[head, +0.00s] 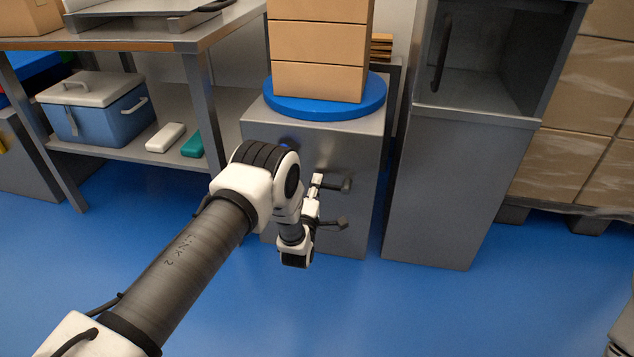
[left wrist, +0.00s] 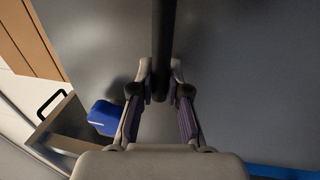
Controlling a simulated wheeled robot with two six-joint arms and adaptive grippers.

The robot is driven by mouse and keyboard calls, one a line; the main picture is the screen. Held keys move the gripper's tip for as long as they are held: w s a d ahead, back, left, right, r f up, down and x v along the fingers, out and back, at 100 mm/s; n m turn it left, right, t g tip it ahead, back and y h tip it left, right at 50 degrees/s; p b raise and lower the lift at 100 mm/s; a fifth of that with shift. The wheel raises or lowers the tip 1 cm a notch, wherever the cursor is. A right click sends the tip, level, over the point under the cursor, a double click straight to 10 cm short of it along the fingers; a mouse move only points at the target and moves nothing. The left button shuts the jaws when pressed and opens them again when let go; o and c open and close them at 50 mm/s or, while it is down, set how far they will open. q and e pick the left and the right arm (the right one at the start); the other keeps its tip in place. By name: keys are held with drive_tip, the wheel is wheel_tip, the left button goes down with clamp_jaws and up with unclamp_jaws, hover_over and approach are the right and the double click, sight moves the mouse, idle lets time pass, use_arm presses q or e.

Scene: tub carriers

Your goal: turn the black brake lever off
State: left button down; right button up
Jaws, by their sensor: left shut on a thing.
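The black brake lever (head: 336,183) sticks out from the front of a grey metal pedestal (head: 355,145). My left gripper (head: 317,182) is at the lever, in front of the pedestal. In the left wrist view, the lever (left wrist: 163,40) is a dark bar that comes down from the top edge and ends between the fingers. The left gripper (left wrist: 160,82) is shut on it, with a finger on each side. The lever's mount is partly hidden by my arm in the head view. My right gripper is in neither view.
A blue round turntable (head: 325,102) with stacked cardboard boxes (head: 318,45) tops the pedestal. A second dark arm-like part (head: 335,224) juts out lower down. A grey cabinet (head: 445,185) stands to the right, a table with a blue cooler (head: 100,115) below to the left.

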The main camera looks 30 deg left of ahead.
use_arm(q)
drive_tip(key=shift+f+n, duration=0.25)
drive_tip(key=shift+n, duration=0.05)
drive_tip(key=c, duration=1.1)
unclamp_jaws()
drive_tip(key=shift+c, duration=0.2)
drive_tip(key=v, duration=1.2)
drive_tip(key=shift+d, duration=0.1)
